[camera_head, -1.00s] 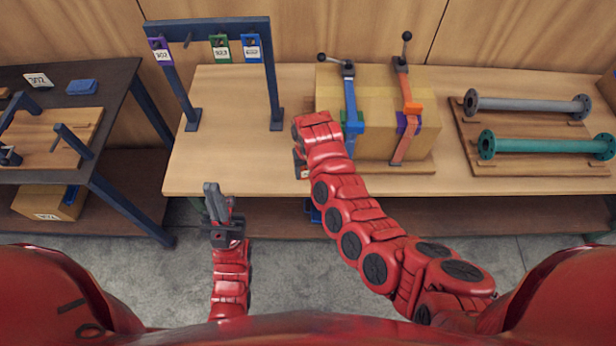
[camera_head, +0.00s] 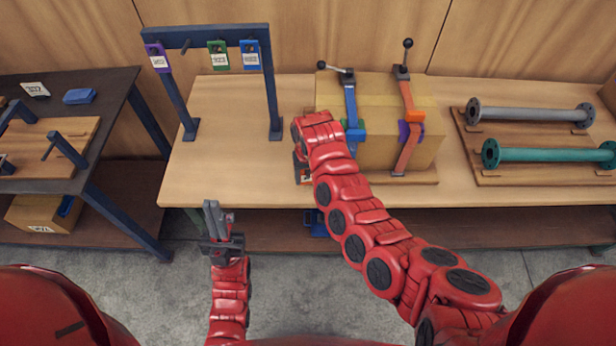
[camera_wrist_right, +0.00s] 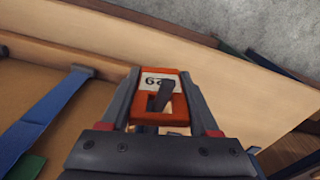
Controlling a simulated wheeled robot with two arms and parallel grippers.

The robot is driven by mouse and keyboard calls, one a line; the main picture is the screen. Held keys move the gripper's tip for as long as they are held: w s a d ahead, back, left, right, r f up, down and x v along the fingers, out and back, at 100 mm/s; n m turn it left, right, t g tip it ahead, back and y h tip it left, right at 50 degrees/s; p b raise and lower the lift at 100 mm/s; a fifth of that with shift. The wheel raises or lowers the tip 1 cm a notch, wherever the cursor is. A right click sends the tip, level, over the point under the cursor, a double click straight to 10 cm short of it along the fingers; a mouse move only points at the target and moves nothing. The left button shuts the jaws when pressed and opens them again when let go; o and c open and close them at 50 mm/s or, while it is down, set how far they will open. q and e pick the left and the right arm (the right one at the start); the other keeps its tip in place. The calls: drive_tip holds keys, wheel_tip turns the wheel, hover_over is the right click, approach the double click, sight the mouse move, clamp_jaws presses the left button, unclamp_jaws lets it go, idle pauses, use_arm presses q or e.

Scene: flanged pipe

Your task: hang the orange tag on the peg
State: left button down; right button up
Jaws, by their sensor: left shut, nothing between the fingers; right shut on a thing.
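The orange tag (camera_wrist_right: 148,108), with a white number label, is between the fingers of my right gripper (camera_wrist_right: 164,108) in the right wrist view. A dark bar crosses its middle there; I cannot tell what it is. In the head view my right gripper (camera_head: 303,170) is over the front of the bench, its fingers mostly hidden by the wrist. A blue rack (camera_head: 205,37) stands at the bench's left. Its bare peg (camera_head: 185,47) is between the hanging purple tag (camera_head: 157,59) and green tag (camera_head: 218,56). My left gripper (camera_head: 214,218) is shut and empty in front of the bench.
A blue tag (camera_head: 250,55) hangs at the rack's right. A cardboard box (camera_head: 385,105) with blue and orange clamps stands right of my right gripper. Flanged pipes (camera_head: 530,114) lie farther right. A dark table (camera_head: 75,150) is at left. The bench between rack legs is clear.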

idle(0.4)
drive_tip(key=o, duration=1.4)
drive_tip(key=shift+f, duration=0.1)
drive_tip(key=shift+s+f, duration=0.3)
drive_tip(key=shift+f, duration=0.4)
drive_tip(key=shift+s+f, duration=0.3)
drive_tip(key=shift+f, duration=0.4)
